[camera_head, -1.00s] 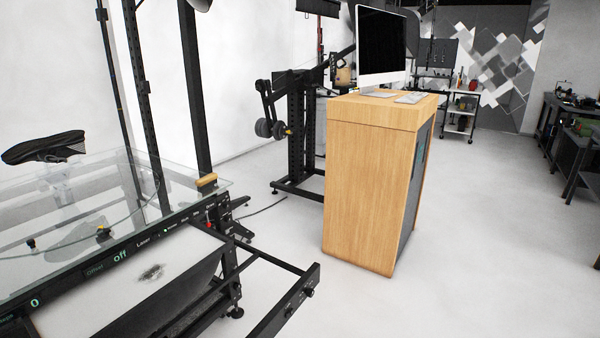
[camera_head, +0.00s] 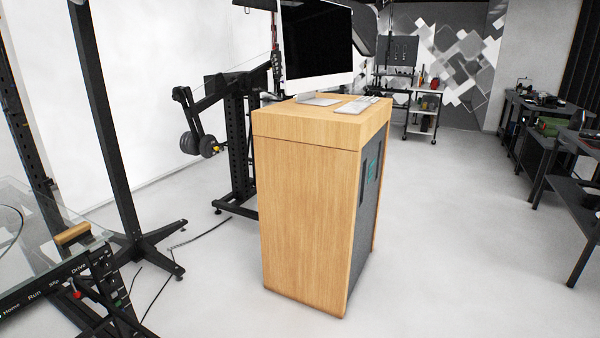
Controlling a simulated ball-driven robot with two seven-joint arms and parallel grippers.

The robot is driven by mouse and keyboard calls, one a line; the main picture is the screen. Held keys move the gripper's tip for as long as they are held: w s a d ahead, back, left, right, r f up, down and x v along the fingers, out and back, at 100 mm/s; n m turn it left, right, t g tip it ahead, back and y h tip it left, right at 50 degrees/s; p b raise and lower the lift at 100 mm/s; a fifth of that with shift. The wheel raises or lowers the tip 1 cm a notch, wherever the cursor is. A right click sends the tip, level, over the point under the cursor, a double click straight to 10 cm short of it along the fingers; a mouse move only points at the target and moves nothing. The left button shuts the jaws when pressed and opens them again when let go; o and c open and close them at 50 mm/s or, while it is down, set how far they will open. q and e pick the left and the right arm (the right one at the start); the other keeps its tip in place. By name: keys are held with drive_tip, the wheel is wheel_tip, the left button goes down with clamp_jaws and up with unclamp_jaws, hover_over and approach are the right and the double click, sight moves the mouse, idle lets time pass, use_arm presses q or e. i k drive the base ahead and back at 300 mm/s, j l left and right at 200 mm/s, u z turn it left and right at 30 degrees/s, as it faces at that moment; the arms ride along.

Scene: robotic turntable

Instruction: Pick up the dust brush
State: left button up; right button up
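A small item with a light wooden top (camera_head: 72,234) lies at the corner of the glass turntable (camera_head: 28,222), at the left edge of the view. It may be the dust brush, but its bristles do not show clearly. Neither of my grippers is in view.
A wooden cabinet (camera_head: 305,215) with a monitor (camera_head: 317,45) and keyboard (camera_head: 356,105) stands in the middle. A black stand (camera_head: 112,140) with splayed feet and loose cables lies left of it. Dark benches (camera_head: 545,150) line the right. Floor right of the cabinet is clear.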

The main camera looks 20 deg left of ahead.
sight(69, 238)
drive_tip(key=i+u, duration=0.2)
drive_tip(key=i, duration=0.45)
drive_tip(key=i+l+u, duration=0.2)
drive_tip(key=i, duration=0.5)
